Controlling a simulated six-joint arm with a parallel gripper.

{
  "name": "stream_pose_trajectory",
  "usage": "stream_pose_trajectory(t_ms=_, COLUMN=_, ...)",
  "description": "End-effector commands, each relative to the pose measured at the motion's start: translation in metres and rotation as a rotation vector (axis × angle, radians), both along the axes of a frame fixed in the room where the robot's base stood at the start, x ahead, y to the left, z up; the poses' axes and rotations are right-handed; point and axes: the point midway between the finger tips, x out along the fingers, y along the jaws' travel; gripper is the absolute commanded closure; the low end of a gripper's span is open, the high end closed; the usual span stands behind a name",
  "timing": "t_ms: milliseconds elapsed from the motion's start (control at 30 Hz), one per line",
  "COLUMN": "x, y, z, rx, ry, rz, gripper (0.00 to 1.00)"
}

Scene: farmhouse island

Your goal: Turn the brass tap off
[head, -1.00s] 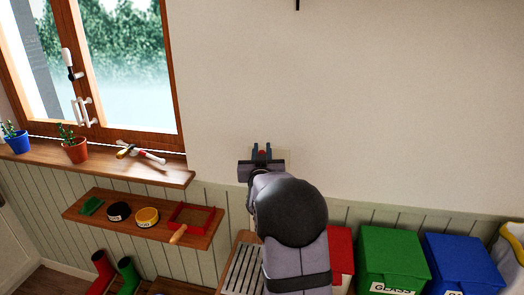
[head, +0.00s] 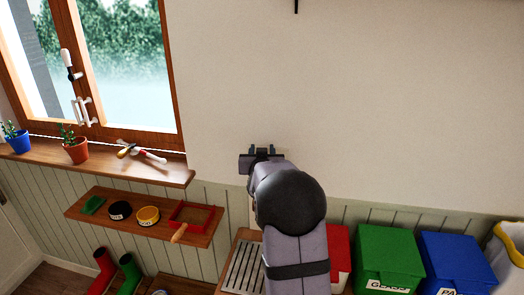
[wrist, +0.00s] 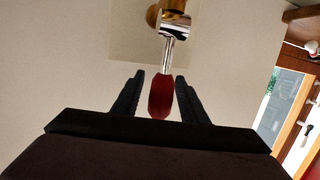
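In the wrist view, the brass tap (wrist: 175,22) is at the top, fixed to a pale plate (wrist: 125,45) on the wall. A shiny metal lever (wrist: 168,55) runs from it towards my gripper and ends in a red grip (wrist: 160,97). My gripper (wrist: 160,82) is open. Its two dark fingers stand on either side of the red grip, with a visible gap on each side. In the head view, my gripper (head: 262,149) is against the wall background, and my arm hides the tap and lever.
A wooden shelf (head: 140,232) with small items is at left, below the windowsill (head: 95,163). Red, green (head: 388,255) and blue (head: 455,262) bins stand at lower right. A slatted rack (head: 244,268) lies beside my arm.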

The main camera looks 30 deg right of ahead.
Motion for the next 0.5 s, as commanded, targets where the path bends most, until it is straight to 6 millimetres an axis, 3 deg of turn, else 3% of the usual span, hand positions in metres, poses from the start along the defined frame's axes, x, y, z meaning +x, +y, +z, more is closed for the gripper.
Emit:
stream_pose_trajectory(t_ms=267, x=-0.005, y=0.004, z=0.001, rx=0.000, ry=-0.001, rz=0.001, gripper=0.61)
stream_pose_trajectory(t_ms=500, x=-0.025, y=0.017, z=0.005, rx=-0.001, ry=-0.004, rz=0.002, gripper=0.61)
